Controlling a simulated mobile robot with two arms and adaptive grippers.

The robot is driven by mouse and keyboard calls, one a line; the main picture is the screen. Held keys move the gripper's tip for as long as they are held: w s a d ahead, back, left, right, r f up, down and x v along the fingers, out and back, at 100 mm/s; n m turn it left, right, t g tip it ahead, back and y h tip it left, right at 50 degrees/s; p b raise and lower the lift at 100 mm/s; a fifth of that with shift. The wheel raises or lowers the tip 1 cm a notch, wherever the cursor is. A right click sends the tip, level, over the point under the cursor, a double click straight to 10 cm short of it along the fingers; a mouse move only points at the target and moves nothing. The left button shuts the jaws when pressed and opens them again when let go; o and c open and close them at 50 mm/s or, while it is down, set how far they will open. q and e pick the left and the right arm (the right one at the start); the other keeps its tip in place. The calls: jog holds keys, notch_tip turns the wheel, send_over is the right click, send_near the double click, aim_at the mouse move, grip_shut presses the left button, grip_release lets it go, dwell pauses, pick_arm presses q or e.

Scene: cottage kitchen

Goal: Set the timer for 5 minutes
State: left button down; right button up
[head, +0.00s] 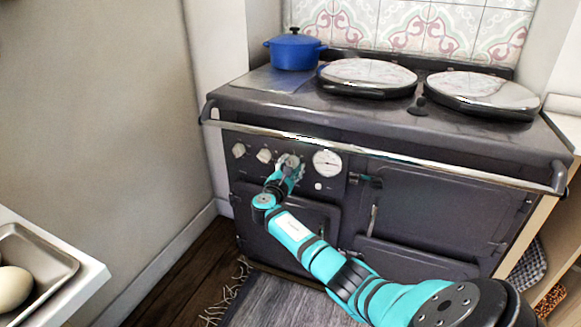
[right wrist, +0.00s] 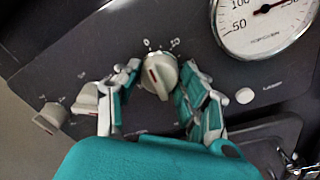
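The timer seems to be the rightmost cream knob of a row on the dark range cooker, though its label is too small to be sure. In the right wrist view this knob (right wrist: 160,74) has a red mark and small numbers above it. My right gripper (head: 290,165) reaches it in the head view and partly hides it. In the right wrist view the fingers of my right gripper (right wrist: 158,80) stand on both sides of the knob. A thin gap shows on the left; contact on the right is unclear. My left gripper is not in view.
Two more knobs (head: 264,155) (head: 239,150) sit left of it, and a round white gauge (head: 327,163) and small button (right wrist: 244,95) sit right. A metal rail (head: 400,158) runs above the panel. A blue pot (head: 294,52) stands on the cooker. A tray (head: 60,262) is at left.

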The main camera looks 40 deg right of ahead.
jog(key=c, duration=0.6)
jog(key=shift+f, duration=0.1)
jog(key=shift+c, duration=0.2)
dwell(0.7)
jog(key=o, duration=1.2)
jog(key=shift+c, duration=0.2)
jog(key=v, duration=1.2)
